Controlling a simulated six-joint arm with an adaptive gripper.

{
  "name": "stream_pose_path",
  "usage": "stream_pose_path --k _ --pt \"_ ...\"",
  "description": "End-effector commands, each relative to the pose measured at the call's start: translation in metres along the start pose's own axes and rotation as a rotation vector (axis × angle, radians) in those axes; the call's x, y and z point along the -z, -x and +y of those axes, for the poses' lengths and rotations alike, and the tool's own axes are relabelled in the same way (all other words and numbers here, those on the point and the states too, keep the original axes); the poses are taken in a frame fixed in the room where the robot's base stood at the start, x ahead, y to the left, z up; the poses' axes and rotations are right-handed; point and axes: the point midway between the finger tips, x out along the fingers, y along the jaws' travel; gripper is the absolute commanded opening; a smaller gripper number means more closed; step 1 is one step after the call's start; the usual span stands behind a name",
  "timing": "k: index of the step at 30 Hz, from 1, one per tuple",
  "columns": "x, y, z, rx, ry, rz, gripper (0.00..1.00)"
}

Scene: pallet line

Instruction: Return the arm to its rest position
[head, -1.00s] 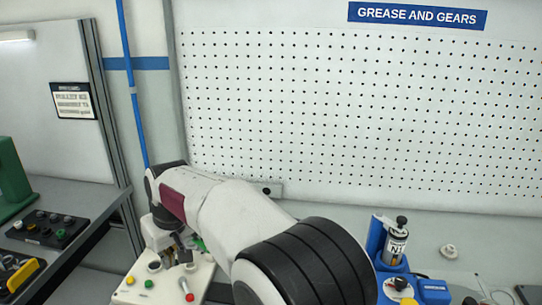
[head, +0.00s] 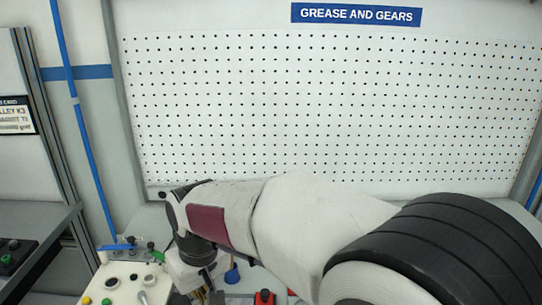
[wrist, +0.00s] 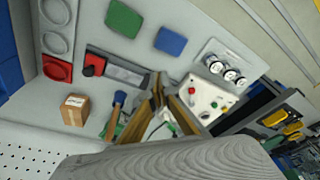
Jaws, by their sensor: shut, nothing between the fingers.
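My arm stretches from the lower right of the head view toward the left, with its wrist bent down. My gripper (wrist: 163,92) shows in the wrist view as two brownish fingers drawn together, shut and empty. It is above the bench, between a blue-headed tool and a white button box (wrist: 203,98). In the head view, its fingers are partly cut off at the bottom edge, beside the button box (head: 122,282). A wrist part covers the lower middle of the wrist view.
A pegboard (head: 330,110) stands behind, under a blue sign (head: 356,14).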

Motion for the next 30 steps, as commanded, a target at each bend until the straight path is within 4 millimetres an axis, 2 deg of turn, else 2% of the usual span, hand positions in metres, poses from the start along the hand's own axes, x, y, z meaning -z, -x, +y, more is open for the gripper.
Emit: stream_pose_path --k 6,15,30 --pt "-0.043 0.025 0.030 -0.019 -0.080 0.008 0.00" --pt "-0.102 0.053 0.061 -0.044 -0.186 0.026 0.00" --pt "-0.199 0.084 0.094 -0.095 -0.357 0.079 0.00"
